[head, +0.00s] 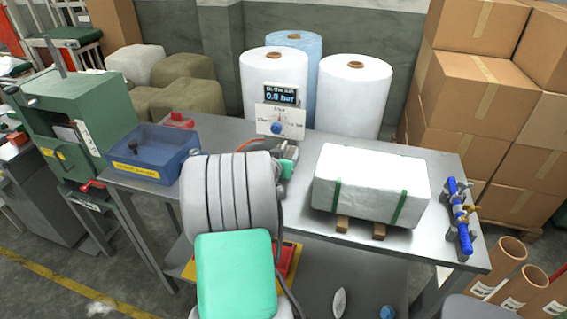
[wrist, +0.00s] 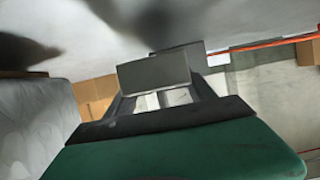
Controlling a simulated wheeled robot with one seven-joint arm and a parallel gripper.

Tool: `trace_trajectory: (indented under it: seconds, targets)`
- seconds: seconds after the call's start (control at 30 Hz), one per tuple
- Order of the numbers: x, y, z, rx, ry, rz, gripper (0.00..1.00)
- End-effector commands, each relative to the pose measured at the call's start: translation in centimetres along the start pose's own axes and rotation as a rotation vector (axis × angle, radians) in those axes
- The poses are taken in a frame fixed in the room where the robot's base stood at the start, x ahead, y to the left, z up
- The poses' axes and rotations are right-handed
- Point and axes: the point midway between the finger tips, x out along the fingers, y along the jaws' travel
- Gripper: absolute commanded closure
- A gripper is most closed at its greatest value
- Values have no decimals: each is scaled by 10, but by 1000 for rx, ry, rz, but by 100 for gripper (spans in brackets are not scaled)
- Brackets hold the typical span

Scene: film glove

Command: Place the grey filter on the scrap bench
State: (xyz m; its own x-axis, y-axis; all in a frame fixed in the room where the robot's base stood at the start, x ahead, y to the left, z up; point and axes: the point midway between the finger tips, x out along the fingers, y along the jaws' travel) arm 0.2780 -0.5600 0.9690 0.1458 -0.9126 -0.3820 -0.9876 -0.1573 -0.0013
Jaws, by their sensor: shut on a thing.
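My gripper (wrist: 158,72) shows in the wrist view, shut, beyond its dark green body. A flat-faced grey block (wrist: 153,74) is at its fingertips; I take it for the grey filter, though it is hard to part from the finger pads.
The bench bears a blue tray (head: 168,145), a gauge (head: 281,122), a wrapped white block (head: 372,180) and a blue valve pipe (head: 460,215). White rolls (head: 352,95) stand behind. Cardboard boxes (head: 475,90) are at right, a green machine (head: 75,115) at left.

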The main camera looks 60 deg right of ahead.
Motion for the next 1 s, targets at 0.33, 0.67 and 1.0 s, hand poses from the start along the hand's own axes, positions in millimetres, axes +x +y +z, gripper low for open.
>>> trace_trajectory:
  seconds: [0.33, 0.67, 1.0]
  targets:
    - [14, 0, 29, 0, 1, 0, 81]
    - [15, 0, 33, -1, -1, 1, 29]
    - [15, 1, 32, -1, -1, 1, 15]
